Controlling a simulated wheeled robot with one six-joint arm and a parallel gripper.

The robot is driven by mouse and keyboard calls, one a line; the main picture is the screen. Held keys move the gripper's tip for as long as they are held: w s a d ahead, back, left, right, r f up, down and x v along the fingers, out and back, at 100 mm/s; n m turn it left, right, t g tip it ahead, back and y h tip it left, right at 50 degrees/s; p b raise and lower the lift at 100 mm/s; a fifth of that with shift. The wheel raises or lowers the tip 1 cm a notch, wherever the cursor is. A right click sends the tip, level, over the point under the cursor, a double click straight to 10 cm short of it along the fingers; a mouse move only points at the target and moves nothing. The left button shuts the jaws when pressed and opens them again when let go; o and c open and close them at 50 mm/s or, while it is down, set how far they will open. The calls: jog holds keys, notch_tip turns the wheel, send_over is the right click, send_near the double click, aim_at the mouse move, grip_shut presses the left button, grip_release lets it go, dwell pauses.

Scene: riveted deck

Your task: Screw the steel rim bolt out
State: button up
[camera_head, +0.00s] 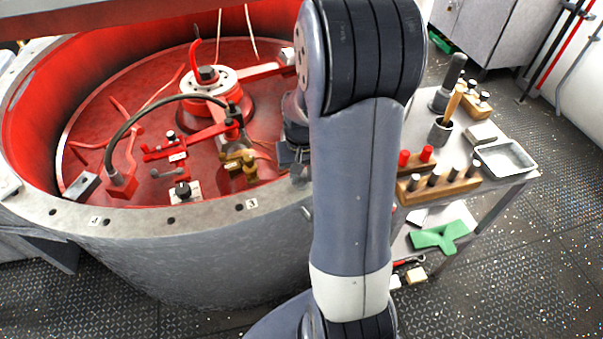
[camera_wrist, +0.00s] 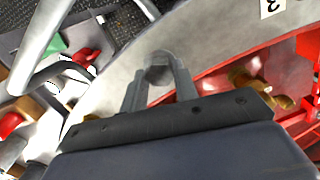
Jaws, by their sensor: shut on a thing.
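The steel rim bolt (camera_wrist: 158,68) shows its grey hex head in the wrist view, between the two fingers of my gripper (camera_wrist: 160,80). The fingers are shut on the head from both sides. Behind it lies the grey rim (camera_wrist: 218,40) of the round vat. I cannot tell how far the bolt's shank sits in the rim. In the head view my gripper (camera_head: 298,168) is partly hidden behind my arm, over the right part of the rim (camera_head: 215,215); the bolt is hidden there.
The red vat interior holds a red hub (camera_head: 205,85), a dark curved hose (camera_head: 150,108) and brass fittings (camera_head: 240,160). A trolley at right carries a wooden bolt rack (camera_head: 440,188), a metal tray (camera_head: 505,158) and a green part (camera_head: 438,236). A curved steel handle (camera_wrist: 35,45) is near my gripper.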

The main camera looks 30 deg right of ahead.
aim_at(301, 178)
jog(key=shift+n, duration=0.9)
jog(key=o, duration=1)
notch_tip(301, 178, up, 11)
jog(key=shift+f, duration=0.1)
